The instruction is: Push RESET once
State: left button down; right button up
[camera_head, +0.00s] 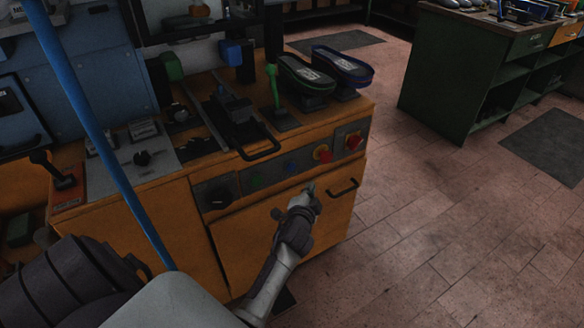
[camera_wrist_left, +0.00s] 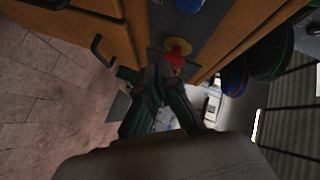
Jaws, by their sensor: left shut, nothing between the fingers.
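The front panel of the orange press cabinet holds a black knob (camera_head: 218,195), a green button (camera_head: 257,182), a blue button (camera_head: 291,167) and two red buttons on yellow rings (camera_head: 322,153) (camera_head: 354,141). Their labels are too small to read, so I cannot tell which is RESET. My left gripper (camera_head: 309,188) is shut and empty, just below the panel between the blue button and the nearer red one. In the left wrist view the fingers (camera_wrist_left: 167,76) overlap the lower edge of a red button (camera_wrist_left: 176,50), with the blue button (camera_wrist_left: 188,5) above. Contact cannot be told. My right gripper is out of view.
A black handle (camera_head: 343,188) sits on the cabinet door near the gripper. Above the panel are a black bar handle (camera_head: 262,148), a green lever (camera_head: 274,88) and two shoe-like pieces (camera_head: 306,75) (camera_head: 342,68). The floor to the right is clear up to a green bench (camera_head: 455,75).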

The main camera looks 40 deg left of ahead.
aim_at(296, 167)
pick_arm(q)
jog(key=w+a, duration=0.2)
jog(key=a, duration=0.4)
jog(key=shift+w+a, duration=0.2)
jog(key=shift+w, duration=0.1)
dwell(0.5)
dwell(0.7)
jog(key=shift+w+a, duration=0.15)
jog(key=shift+a, duration=0.25)
jog(key=shift+w+a, duration=0.2)
jog(key=shift+a, duration=0.25)
dwell(0.6)
dwell(0.4)
jog(key=shift+s+d, duration=0.4)
jog(key=shift+d, duration=0.4)
